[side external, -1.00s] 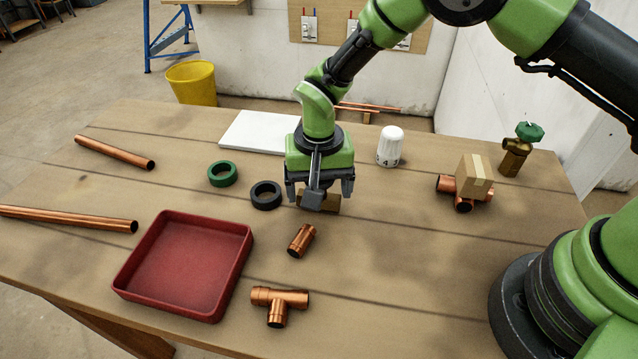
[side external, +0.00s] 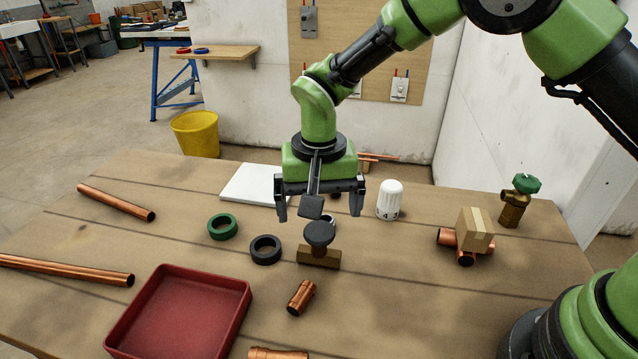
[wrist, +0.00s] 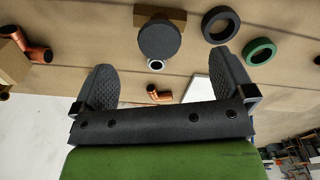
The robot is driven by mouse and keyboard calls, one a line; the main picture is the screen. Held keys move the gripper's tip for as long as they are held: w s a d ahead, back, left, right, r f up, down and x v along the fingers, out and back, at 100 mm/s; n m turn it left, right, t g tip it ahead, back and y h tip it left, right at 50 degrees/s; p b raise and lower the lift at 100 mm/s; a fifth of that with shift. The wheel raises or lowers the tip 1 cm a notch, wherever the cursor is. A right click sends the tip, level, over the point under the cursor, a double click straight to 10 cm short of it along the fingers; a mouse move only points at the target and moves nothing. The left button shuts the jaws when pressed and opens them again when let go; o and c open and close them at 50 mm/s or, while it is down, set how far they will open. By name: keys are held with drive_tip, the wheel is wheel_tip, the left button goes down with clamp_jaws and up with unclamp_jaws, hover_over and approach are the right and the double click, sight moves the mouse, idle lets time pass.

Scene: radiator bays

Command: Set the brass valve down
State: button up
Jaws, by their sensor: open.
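A brass valve with a round black knob (side external: 319,234) stands upright on the wooden table. Its brass body (side external: 319,258) rests on the boards. My gripper (side external: 318,212) is open and empty, above and behind the valve, with its fingers spread apart and clear of it. In the wrist view the knob (wrist: 160,40) lies beyond the open fingertips (wrist: 160,68), with the brass body (wrist: 172,14) partly hidden behind it. A second brass valve with a green handwheel (side external: 516,203) stands at the right back of the table.
A black ring (side external: 265,250) and a green ring (side external: 222,227) lie left of the valve. A copper coupling (side external: 301,298) lies in front. A red tray (side external: 180,318) is front left, a white cap (side external: 390,200) behind right, and a box on copper fittings (side external: 475,230) farther right.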

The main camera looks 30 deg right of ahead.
drive_tip(key=shift+r, duration=2.15)
wheel_tip(320, 180, up, 10)
drive_tip(key=f+t+y, duration=0.1)
drive_tip(key=t, duration=0.1)
hover_over(319, 229)
drive_tip(key=s+d, duration=0.3)
drive_tip(key=d, duration=0.2)
drive_tip(key=s+d+r+t, duration=0.2)
drive_tip(key=s+d+r, duration=0.1)
drive_tip(key=s, duration=0.6)
drive_tip(key=s+d+r+n+t+y, duration=0.1)
drive_tip(key=s+d+r+t, duration=0.2)
drive_tip(key=s, duration=0.6)
drive_tip(key=shift+d+r, duration=0.6)
drive_tip(key=shift+d, duration=0.05)
